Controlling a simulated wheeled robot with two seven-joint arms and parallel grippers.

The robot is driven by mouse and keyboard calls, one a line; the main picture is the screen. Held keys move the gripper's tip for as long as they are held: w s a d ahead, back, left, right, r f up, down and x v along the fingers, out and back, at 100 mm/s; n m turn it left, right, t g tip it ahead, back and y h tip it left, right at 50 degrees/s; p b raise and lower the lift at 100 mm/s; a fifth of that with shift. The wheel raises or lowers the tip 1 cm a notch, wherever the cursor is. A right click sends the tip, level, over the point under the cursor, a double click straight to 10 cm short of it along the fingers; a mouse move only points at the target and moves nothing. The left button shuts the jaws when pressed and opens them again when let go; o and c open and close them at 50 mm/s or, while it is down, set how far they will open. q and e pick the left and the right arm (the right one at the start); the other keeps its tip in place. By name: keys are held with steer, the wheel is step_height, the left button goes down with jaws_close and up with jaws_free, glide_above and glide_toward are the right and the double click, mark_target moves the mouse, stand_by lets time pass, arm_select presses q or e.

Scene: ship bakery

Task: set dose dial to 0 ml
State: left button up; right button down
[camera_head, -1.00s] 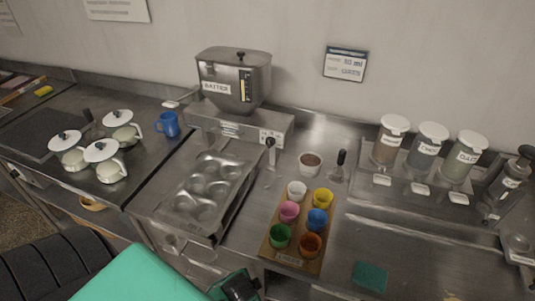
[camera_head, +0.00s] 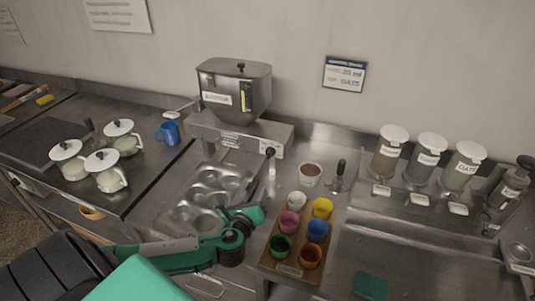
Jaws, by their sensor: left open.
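The batter dispenser (camera_head: 232,97) is a steel hopper on a steel base (camera_head: 230,134) against the wall. A pale marked panel (camera_head: 277,149) sits at the right of the base front. A black-knobbed lever (camera_head: 270,153) stands in front of it. The dose dial is too small to make out for certain, and its setting cannot be read. My left gripper (camera_head: 250,214) is open and empty, over the right front edge of the muffin tin, below and in front of the dispenser, apart from it. My right gripper is not in view.
A muffin tin (camera_head: 181,189) lies below the dispenser. A board of coloured cups (camera_head: 289,270) is close to the gripper's right. A brown-filled bowl (camera_head: 310,175), lidded jars (camera_head: 428,160) and white lidded pots (camera_head: 68,160) stand around. A wall sign (camera_head: 345,75) hangs behind.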

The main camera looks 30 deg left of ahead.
arm_select(q)
step_height(320, 180, up, 2)
steer(key=w+a+m+t+h, duration=0.1)
steer(key=w+a+m+t, duration=0.1)
steer(key=m, duration=0.3)
steer(key=m+p, duration=0.1)
steer(key=p, duration=0.3)
glide_toward(269, 151)
steer(key=x, duration=0.7)
steer(key=shift+a, duration=0.15)
steer(key=shift+w+a+f+m+h+p, duration=0.1)
steer(key=shift+w+m+h+p, duration=0.05)
steer(key=shift+w, duration=0.3)
steer(key=shift+w+a+m+h+p, duration=0.1)
steer(key=shift+w+m+h+p, duration=0.05)
steer(key=shift+w, duration=0.35)
steer(key=shift+c, duration=0.5)
steer(key=c, duration=0.9)
